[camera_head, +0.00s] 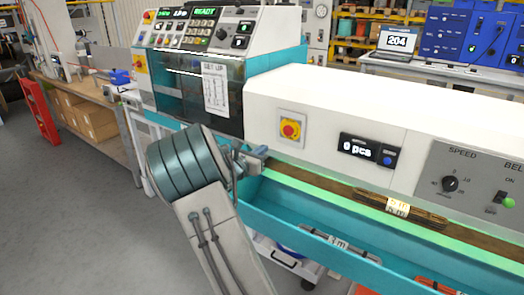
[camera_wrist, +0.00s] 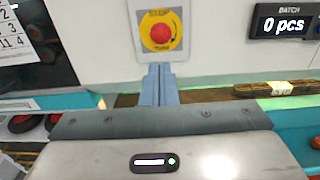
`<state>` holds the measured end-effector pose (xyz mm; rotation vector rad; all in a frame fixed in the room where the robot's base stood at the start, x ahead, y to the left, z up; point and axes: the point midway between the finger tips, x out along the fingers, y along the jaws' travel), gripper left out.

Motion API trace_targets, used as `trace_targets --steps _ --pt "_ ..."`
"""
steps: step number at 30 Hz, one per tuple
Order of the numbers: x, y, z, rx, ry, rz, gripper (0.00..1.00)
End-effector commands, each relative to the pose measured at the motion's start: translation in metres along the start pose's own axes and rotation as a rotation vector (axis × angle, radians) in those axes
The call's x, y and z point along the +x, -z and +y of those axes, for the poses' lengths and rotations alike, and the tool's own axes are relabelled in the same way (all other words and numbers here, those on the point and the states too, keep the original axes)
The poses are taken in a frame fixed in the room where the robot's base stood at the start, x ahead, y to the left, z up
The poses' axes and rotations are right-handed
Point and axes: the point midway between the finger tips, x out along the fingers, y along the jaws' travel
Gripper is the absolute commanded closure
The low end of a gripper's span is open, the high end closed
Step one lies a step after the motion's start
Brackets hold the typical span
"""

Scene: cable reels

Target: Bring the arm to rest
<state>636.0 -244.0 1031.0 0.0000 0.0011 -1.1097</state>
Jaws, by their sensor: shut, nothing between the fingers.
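My gripper (camera_head: 256,154) is at the end of my raised arm, in front of the white and teal machine (camera_head: 350,108). Its two blue-grey fingers are pressed together in the wrist view (camera_wrist: 158,84), with nothing between them. They point toward the machine's front, below the red emergency stop button (camera_wrist: 160,34) on its yellow plate. In the head view that button (camera_head: 290,129) is a little to the right of and above the fingers. I cannot tell whether the fingertips touch the machine. My arm hides part of the machine's lower left front.
A dark bundle with a pale label (camera_head: 397,207) lies on the brown belt right of my gripper. A teal trough (camera_head: 300,225) runs below it. A wooden workbench (camera_head: 85,95) and red steps (camera_head: 40,112) stand at left. Grey floor (camera_head: 60,215) is open at lower left.

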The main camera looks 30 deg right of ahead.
Motion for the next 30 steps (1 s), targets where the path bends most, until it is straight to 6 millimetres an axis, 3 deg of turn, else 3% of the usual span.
trace_targets --steps 10,13,16,20,24,30 --pt "-0.001 -0.001 -0.005 0.027 0.015 0.014 1.0" --pt "-0.007 -0.003 -0.024 0.122 0.072 0.068 1.0" --pt "-0.021 -0.004 -0.056 0.292 0.175 0.161 1.0" --pt "-0.053 0.0 -0.098 0.552 0.337 0.305 1.0" --pt "-0.099 0.007 -0.132 0.817 0.51 0.456 1.0" --pt "-0.177 0.015 -0.165 1.159 0.759 0.66 1.0"
